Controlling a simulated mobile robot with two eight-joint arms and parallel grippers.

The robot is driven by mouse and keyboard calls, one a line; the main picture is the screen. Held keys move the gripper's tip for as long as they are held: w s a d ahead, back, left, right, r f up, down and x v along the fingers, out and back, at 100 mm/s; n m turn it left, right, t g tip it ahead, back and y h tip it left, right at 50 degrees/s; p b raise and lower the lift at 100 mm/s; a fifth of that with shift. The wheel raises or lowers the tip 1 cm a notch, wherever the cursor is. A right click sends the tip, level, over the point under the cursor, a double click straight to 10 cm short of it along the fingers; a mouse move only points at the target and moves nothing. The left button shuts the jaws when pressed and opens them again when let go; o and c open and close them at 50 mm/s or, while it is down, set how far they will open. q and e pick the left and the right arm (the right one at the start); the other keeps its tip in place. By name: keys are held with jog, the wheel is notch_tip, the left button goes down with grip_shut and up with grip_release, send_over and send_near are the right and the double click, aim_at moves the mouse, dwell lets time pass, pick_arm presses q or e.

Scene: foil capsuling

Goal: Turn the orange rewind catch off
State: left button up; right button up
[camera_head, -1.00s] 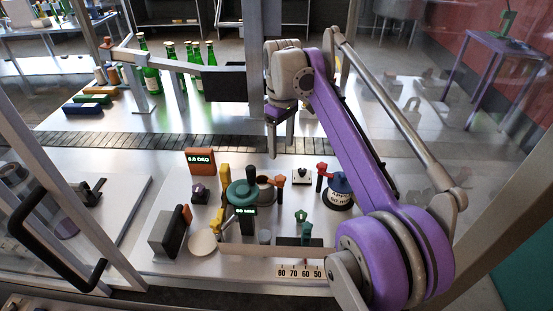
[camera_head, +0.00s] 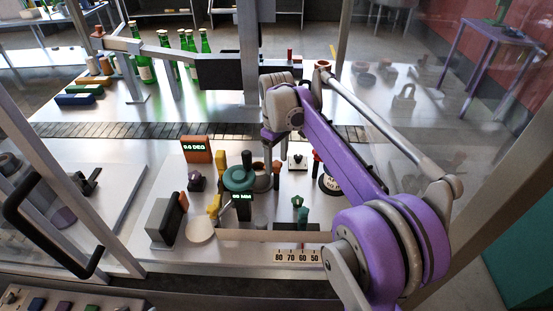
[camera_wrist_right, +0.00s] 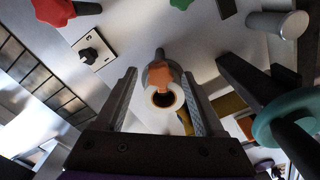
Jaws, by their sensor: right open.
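The orange catch (camera_wrist_right: 160,76) shows in the right wrist view as an orange knob at a pale round tube with a dark hole. It lies between the two fingers of my right gripper (camera_wrist_right: 160,82), with gaps visible on both sides. In the head view the right gripper (camera_head: 275,148) hangs open above the panel, just right of the green handwheel (camera_head: 238,178), and largely hides the catch. I cannot tell how far the fingertips are above it. My left gripper is not in view.
Close by are a red-topped post (camera_head: 316,156), a white switch plate (camera_head: 297,162), a green knob (camera_head: 297,201), yellow parts (camera_head: 214,206) and an orange display (camera_head: 196,150). Green bottles (camera_head: 205,43) stand behind the conveyor (camera_head: 150,130). A black door handle (camera_head: 45,235) is at left.

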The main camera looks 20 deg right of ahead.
grip_shut()
jog(key=shift+m, duration=0.3)
jog(key=m, duration=0.3)
jog(key=shift+m, duration=0.3)
jog(key=m, duration=0.4)
jog(key=shift+m, duration=0.3)
jog(key=m, duration=0.9)
